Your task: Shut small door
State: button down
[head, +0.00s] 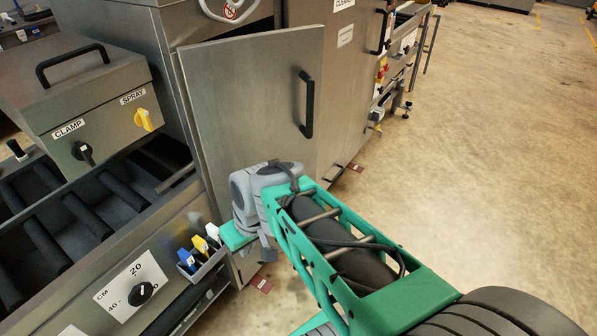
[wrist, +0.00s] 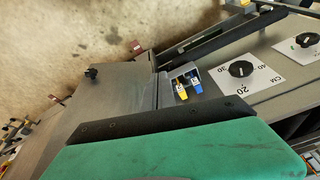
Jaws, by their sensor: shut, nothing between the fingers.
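The small door (head: 245,90) is a grey metal panel with a black upright handle (head: 307,105) near its right edge. It appears partly open, its top standing out from the dark gap in the cabinet. My gripper (head: 238,238) is low in front of the door's lower left part, largely hidden behind my grey wrist. In the wrist view, my green gripper (wrist: 160,127) with its dark edge fills the bottom, and a grey panel, probably the door (wrist: 115,105), lies just beyond. My gripper is shut and empty. I cannot tell whether it touches the door.
Left are a roller conveyor (head: 60,210), a control box (head: 75,90) with CLAMP and SPRAY knobs, and a dial panel (head: 130,285). A holder with blue, yellow and white items (head: 205,250) sits close to my gripper. Open floor (head: 480,130) lies to the right.

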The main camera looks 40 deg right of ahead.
jog(key=w+d+f+t+y+b, duration=0.1)
jog(key=w+d+f+t+b, duration=0.35)
jog(key=d, duration=0.35)
jog(key=w+d+f+t+y+b, duration=0.1)
jog(key=w+d+f+t+b, duration=0.4)
jog(key=d, duration=0.3)
jog(key=s+d+r+m+t+h+b, duration=0.1)
jog(key=s+d+t+h+b, duration=0.2)
jog(key=d, duration=0.5)
jog(key=s+d+r+m+t+h+b, duration=0.1)
jog(key=s+d+r+m+t+h, duration=0.15)
jog(key=s+d, duration=0.4)
jog(key=p, duration=0.6)
send_near(315, 165)
jog(key=shift+n+h, duration=0.35)
jog(key=w, duration=0.4)
jog(key=w+d, duration=0.1)
jog(key=w, duration=0.2)
jog(key=shift+r, duration=0.1)
jog(key=shift+s, duration=0.1)
